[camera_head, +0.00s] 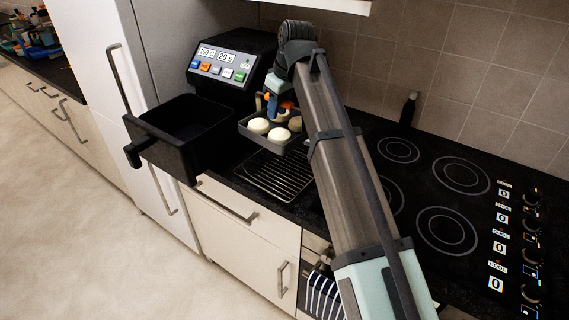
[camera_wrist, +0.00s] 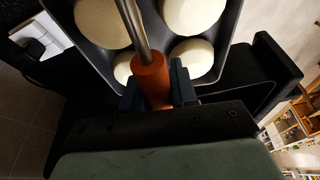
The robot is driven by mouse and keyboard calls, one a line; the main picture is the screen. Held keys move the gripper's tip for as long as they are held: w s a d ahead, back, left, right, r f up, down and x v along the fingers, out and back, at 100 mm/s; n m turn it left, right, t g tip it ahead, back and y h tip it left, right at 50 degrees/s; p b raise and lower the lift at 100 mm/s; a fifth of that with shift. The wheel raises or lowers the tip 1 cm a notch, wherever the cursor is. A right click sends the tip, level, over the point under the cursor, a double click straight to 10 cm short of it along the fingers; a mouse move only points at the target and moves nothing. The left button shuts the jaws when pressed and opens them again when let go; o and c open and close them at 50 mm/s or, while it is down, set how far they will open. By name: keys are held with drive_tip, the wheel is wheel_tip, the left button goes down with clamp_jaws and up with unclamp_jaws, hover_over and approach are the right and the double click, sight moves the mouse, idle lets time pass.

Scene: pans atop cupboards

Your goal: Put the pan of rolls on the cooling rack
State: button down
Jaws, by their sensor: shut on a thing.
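The pan of rolls (camera_head: 274,144) is a small dark square pan holding several pale round rolls. In the head view it hangs above the back part of the cooling rack (camera_head: 272,180), a dark wire grid on the counter, apart from it as far as I can tell. My gripper (camera_head: 277,100) is above the pan, shut on its orange handle. In the wrist view my gripper (camera_wrist: 158,88) has its fingers on either side of the orange handle (camera_wrist: 151,76), and the pan (camera_wrist: 232,30) with its rolls lies beyond. The pan's underside is hidden.
The black air fryer (camera_head: 235,62) stands behind left, its empty drawer (camera_head: 184,130) pulled out just left of the rack. The hob (camera_head: 440,190) with several rings is on the right, behind my arm. A dark bottle (camera_head: 408,109) stands by the tiled wall.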

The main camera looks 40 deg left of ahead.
sight(290, 122)
drive_tip(key=shift+w+d+f+n, duration=0.2)
drive_tip(key=shift+d+f, duration=0.1)
drive_tip(key=shift+f, duration=0.15)
drive_tip(key=shift+w+d+f+n, duration=0.1)
drive_tip(key=shift+d+f+n, duration=0.1)
drive_tip(key=shift+d+f, duration=0.15)
drive_tip(key=shift+a+f, duration=0.1)
drive_tip(key=shift+f, duration=4.75)
drive_tip(key=shift+f, duration=0.1)
drive_tip(key=c, duration=0.9)
unclamp_jaws()
drive_tip(key=v, duration=1.2)
drive_tip(key=shift+w, duration=0.15)
